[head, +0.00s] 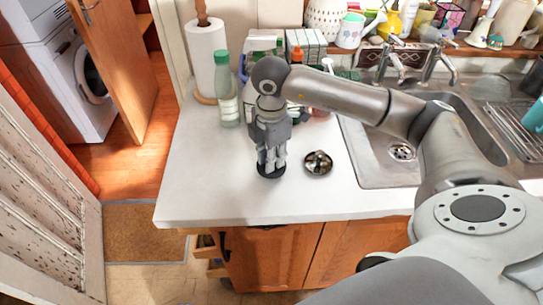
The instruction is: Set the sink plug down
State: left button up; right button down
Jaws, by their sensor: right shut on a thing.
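My right gripper (271,160) points down over the white worktop, left of the sink. Its fingers are shut on the sink plug (271,173), a dark round disc showing below and around the fingertips. The fingers hide the middle and top of the plug. The plug is at or very close to the worktop surface; I cannot tell whether it touches. My left gripper is not in view.
A shiny round metal thing (318,163) lies on the worktop (210,190) just right of the plug. A green-capped bottle (226,92) and a paper roll (207,55) stand behind left. The steel sink (365,170) is right. The front-left worktop is clear.

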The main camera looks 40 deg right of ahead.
jog(key=shift+d+f, duration=0.1)
jog(key=shift+f, duration=0.45)
jog(key=shift+f, duration=0.1)
jog(key=shift+f, duration=0.2)
jog(key=c, duration=1.3)
grip_release()
jog(key=shift+r, duration=0.1)
jog(key=shift+c, duration=0.2)
jog(key=shift+r, duration=0.1)
jog(key=shift+r, duration=0.2)
notch_tip(320, 180, up, 11)
jog(key=shift+f+b, duration=0.1)
jog(key=shift+b, duration=0.6)
jog(key=shift+r, duration=0.5)
